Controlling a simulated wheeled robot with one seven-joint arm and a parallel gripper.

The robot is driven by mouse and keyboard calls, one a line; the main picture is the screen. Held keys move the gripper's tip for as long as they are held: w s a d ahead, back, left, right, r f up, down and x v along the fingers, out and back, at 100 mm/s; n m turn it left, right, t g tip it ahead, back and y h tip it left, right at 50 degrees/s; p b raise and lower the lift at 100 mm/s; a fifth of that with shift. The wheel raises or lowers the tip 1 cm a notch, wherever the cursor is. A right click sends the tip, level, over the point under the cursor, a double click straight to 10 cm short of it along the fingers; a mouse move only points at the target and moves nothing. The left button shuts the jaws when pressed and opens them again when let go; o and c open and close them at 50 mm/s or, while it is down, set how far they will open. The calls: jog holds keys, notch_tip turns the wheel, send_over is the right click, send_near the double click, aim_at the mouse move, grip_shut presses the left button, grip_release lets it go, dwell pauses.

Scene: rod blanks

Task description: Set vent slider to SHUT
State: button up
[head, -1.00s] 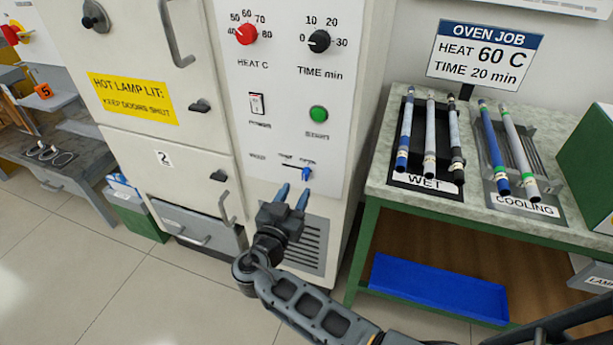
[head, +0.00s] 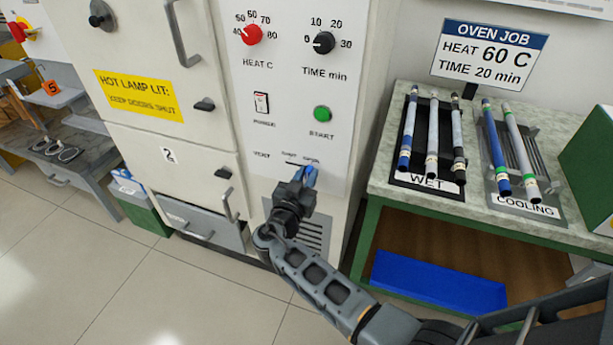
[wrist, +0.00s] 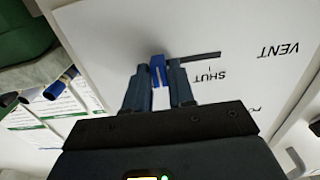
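The vent slider's blue knob (wrist: 157,66) sits at one end of its dark slot (wrist: 203,57), the end away from the SHUT label (wrist: 208,76). In the head view this is the right end, under the right-hand label. My gripper (head: 306,177) is at the panel by the knob. In the wrist view its two fingers (wrist: 158,78) stand on either side of the knob, with narrow gaps, so it is open around the knob. The label at the knob's end is hidden in the wrist view. The knob largely merges with my fingertips in the head view.
The oven panel has a red heat dial (head: 251,35), a time dial (head: 324,42), a power switch (head: 261,103) and a green start button (head: 322,114) above the slider. A bench with rods on a WET tray (head: 416,180) and a COOLING rack (head: 528,207) stands to the right.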

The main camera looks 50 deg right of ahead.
aim_at(288, 162)
grip_shut()
jog(key=shift+w+f, duration=0.1)
jog(key=w+b, duration=0.1)
jog(key=b, duration=0.1)
jog(key=w+a+b, duration=0.1)
jog(key=w+b, duration=0.2)
jog(key=b, duration=0.2)
jog(key=shift+w+a+f, duration=0.2)
jog(key=shift+a+f, duration=0.05)
jog(key=shift+a, duration=0.1)
jog(key=shift+w+a+r+b, duration=0.15)
jog(key=shift+w+a+b, duration=0.05)
jog(key=shift+w+b, duration=0.4)
jog(key=shift+w+a+r, duration=0.1)
jog(key=shift+w+r, duration=0.05)
jog(key=shift+r, duration=0.05)
jog(key=shift+o, duration=2)
grip_release()
